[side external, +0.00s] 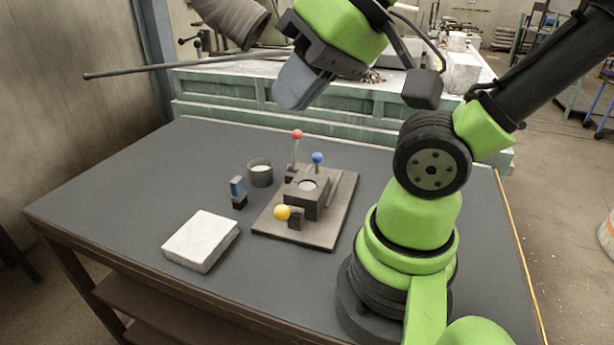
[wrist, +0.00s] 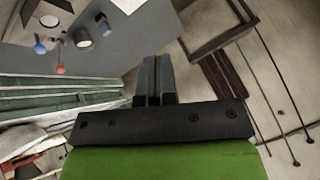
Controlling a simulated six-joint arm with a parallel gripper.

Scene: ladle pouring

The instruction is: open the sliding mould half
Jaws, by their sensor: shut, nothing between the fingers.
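The mould (side external: 308,196) is a dark block with a round pale opening in its top, on a flat base plate (side external: 325,230). A red-knobbed lever (side external: 297,135) and a blue-knobbed lever (side external: 317,158) stand at its back. A yellow knob (side external: 282,212) is at its front left. I cannot tell whether the mould halves touch. In the wrist view the mould (wrist: 45,15) is at the top left, partly cut off. My gripper (side external: 284,104) is high above the back of the table, apart from the mould; its fingers (wrist: 153,62) are shut and empty.
A round cup (side external: 260,173) with pale contents and a small blue-and-black block (side external: 238,192) stand left of the mould. A pale slab (side external: 201,241) lies at the front left. A green bench (side external: 220,110) stands behind. The table's left side is clear.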

